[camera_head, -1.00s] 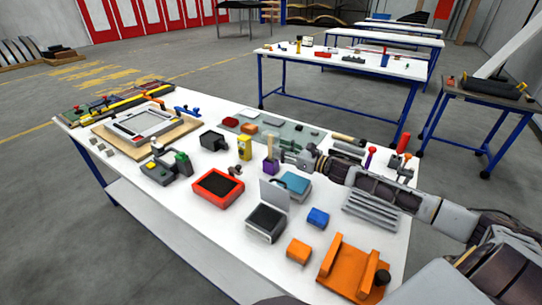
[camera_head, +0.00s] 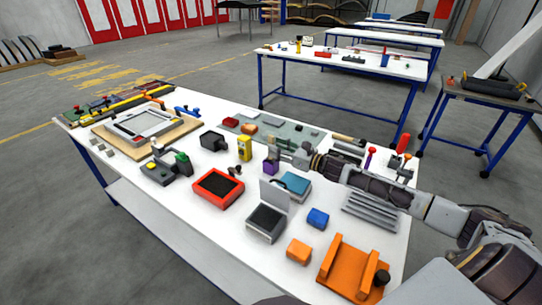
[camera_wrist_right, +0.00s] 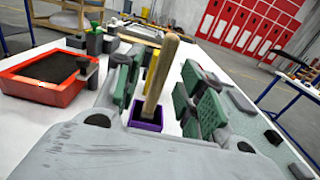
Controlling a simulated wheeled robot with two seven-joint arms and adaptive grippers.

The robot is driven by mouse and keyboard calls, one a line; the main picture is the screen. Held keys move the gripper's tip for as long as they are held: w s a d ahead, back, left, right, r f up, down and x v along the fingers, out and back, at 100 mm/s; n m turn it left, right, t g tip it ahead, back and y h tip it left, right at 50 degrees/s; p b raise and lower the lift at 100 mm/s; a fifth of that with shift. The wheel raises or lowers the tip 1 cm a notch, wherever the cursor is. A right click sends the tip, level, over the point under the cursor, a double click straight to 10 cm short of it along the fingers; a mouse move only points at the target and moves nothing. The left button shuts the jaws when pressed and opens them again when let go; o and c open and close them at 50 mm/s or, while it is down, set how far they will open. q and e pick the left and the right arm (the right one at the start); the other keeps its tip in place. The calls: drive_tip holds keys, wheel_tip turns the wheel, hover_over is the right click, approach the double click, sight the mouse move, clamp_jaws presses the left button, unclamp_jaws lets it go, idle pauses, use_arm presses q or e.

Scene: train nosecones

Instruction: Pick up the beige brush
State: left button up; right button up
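The beige brush (camera_wrist_right: 161,76) stands with its handle up in a small purple holder (camera_wrist_right: 146,117), leaning slightly in the right wrist view. The purple holder also shows in the head view (camera_head: 271,168), where the brush is mostly hidden by my gripper. My right gripper (camera_head: 275,149) is open at the brush, just above the holder. In the right wrist view its green-padded fingers (camera_wrist_right: 163,88) stand on either side of the handle, with gaps to it. The brush's lower end is hidden inside the holder. My left gripper is not in view.
A red tray (camera_head: 218,188) and a yellow block (camera_head: 245,147) stand left of the holder. A blue-topped box (camera_head: 294,184) and an open grey box (camera_head: 266,222) are in front. A grey-green mat (camera_head: 290,133) lies behind, and grey bars (camera_head: 370,211) lie under my right arm.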

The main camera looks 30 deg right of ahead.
sight(271, 159)
drive_tip(key=shift+p+x, duration=0.3)
drive_tip(key=shift+x, duration=1.4)
drive_tip(key=shift+w+d, duration=0.1)
clamp_jaws()
